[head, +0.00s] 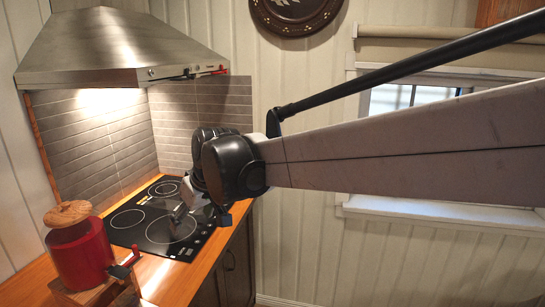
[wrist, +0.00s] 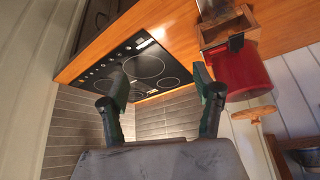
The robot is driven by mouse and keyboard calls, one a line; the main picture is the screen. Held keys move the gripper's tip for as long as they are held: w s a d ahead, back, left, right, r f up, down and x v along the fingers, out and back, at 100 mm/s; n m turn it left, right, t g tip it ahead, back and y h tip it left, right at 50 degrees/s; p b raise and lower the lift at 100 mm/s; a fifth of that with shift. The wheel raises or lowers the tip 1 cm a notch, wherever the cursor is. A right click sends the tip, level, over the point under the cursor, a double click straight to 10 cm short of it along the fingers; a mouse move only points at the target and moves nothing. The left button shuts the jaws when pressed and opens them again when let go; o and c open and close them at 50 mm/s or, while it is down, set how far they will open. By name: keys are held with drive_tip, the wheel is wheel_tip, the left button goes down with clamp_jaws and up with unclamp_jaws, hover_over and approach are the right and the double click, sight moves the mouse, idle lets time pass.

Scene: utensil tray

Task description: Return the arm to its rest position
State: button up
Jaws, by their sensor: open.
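My gripper (head: 180,212) is over the black cooktop (head: 133,236) in the head view, partly hidden by my own arm. In the wrist view my gripper (wrist: 159,76) shows its two dark fingers spread well apart with nothing between them. The cooktop (wrist: 150,66) lies beyond the fingers in that view. My arm reaches in from the right of the head view, across the window. No utensil tray can be made out clearly.
The canister also shows in the wrist view (wrist: 240,75). A metal hood (head: 110,45) hangs above the cooktop. The wall below the window is clear.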

drive_tip(key=s+d+m+t+h+b, duration=0.1)
drive_tip(key=s+d+m, duration=0.25)
drive_tip(key=d, duration=1.25)
drive_tip(key=s+d+f+m+t+h+b, duration=0.1)
drive_tip(key=s+d+f+m, duration=0.2)
drive_tip(key=s+d, duration=0.5)
drive_tip(key=s+d+f+m+t+h+b, duration=0.1)
drive_tip(key=s+d+f, duration=0.5)
drive_tip(key=d, duration=1)
drive_tip(key=s+m+h, duration=0.1)
drive_tip(key=s+m, duration=0.1)
drive_tip(key=s, duration=0.1)
drive_tip(key=shift+s+d+f+h+b, duration=0.15)
drive_tip(key=shift+s+h+b, duration=0.15)
drive_tip(key=shift+b, duration=0.1)
